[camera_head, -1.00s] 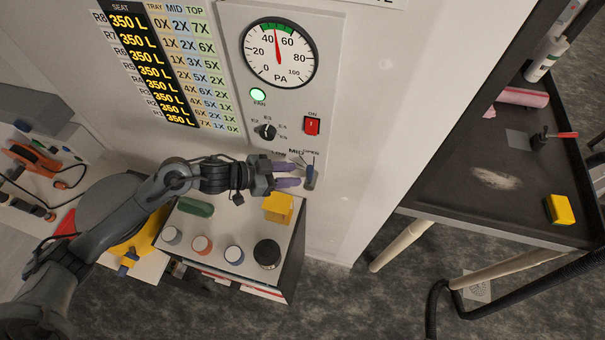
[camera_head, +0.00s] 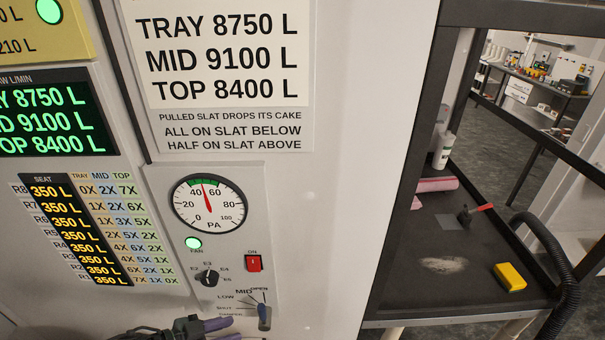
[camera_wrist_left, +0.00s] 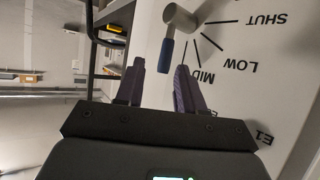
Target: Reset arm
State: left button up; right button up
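My left gripper (camera_head: 230,328) shows only at the bottom edge of the head view, with purple fingers pointing right toward the damper lever (camera_head: 264,316). In the left wrist view the two fingers (camera_wrist_left: 161,75) stand apart with nothing between them. The lever (camera_wrist_left: 166,53) has a blue handle and a grey metal pivot. It sits just beyond the fingertips and looks apart from them. Its handle points past the MID mark; the OPEN label is hidden in the wrist view. Most of my left arm is out of the head view. My right gripper is in neither view.
The white panel carries a PA gauge (camera_head: 208,204) reading about 45, a lit green lamp (camera_head: 193,243), a black knob (camera_head: 207,277) and a red switch (camera_head: 254,263). A dark tray table (camera_head: 440,290) at right holds a yellow block (camera_head: 509,277) and a pink roll (camera_head: 437,185).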

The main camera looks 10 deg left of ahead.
pick_arm(q)
jog(key=s+d+r+n+t+y+p, duration=0.1)
jog(key=s+d+n+t+y+p, duration=0.1)
jog(key=s+d+n+p, duration=0.6)
jog(key=s+a+f+g+y, duration=0.1)
jog(key=s+a+g+y, duration=0.2)
jog(key=s, duration=0.3)
jog(key=s+a+f+m+g+y+b, duration=0.1)
jog(key=s+a+g+y, duration=0.2)
jog(key=s, duration=0.3)
jog(key=shift+g+y, duration=0.4)
jog(key=shift+g, duration=0.2)
